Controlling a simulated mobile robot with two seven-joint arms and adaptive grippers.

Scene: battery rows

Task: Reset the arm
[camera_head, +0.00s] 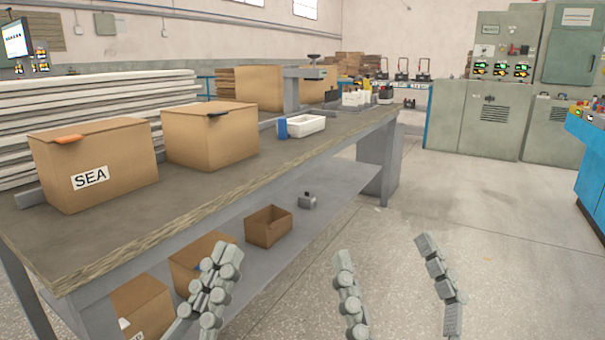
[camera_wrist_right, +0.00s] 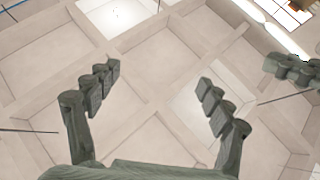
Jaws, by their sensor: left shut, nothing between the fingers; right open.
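My left gripper (camera_head: 225,255) is at the bottom centre-left of the head view, its fingers together and nothing between them. It is in front of the workbench's near edge. My right gripper (camera_head: 385,250) is at the bottom right of centre, over the bare floor. Its two fingers stand wide apart and empty. In the right wrist view the right gripper (camera_wrist_right: 158,80) also shows open, pointing up towards the ceiling. Grey finger segments of my left gripper (camera_wrist_right: 292,70) show at that view's right edge. Neither gripper visibly touches anything.
A long workbench (camera_head: 70,240) runs along the left. On it are a box marked SEA (camera_head: 120,155), another carton (camera_head: 225,140), a white tray (camera_head: 305,127) and a blue item (camera_head: 282,129). An open box (camera_head: 268,227) sits on the lower shelf. Floor (camera_head: 480,210) at right is clear.

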